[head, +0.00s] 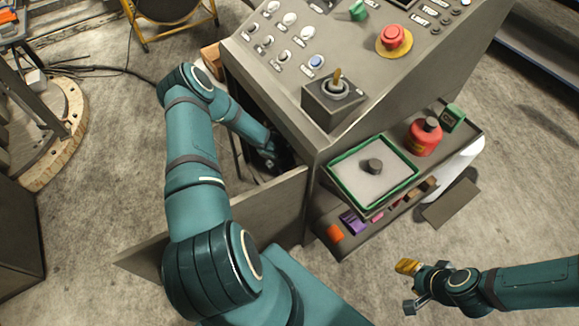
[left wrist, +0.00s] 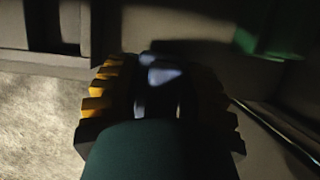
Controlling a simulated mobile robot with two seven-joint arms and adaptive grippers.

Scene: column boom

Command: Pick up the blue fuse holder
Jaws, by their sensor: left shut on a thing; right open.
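My left arm reaches into the dark open cabinet under the control console, and my left gripper (head: 272,156) is in shadow there. In the left wrist view its yellow-ridged fingers (left wrist: 158,85) are shut on a small pale-blue thing (left wrist: 163,75), which looks like the blue fuse holder. Its outline is mostly lost in shadow and between the fingers. My right gripper (head: 407,286) is open and empty at the lower right, over the floor and apart from the console.
The cabinet door (head: 285,205) stands open beside my left arm. The console (head: 340,60) carries buttons and a red emergency stop (head: 392,38). A side shelf holds a green-rimmed tray (head: 345,172), a red canister (head: 424,137) and small coloured parts. A green thing (left wrist: 270,35) shows inside the cabinet.

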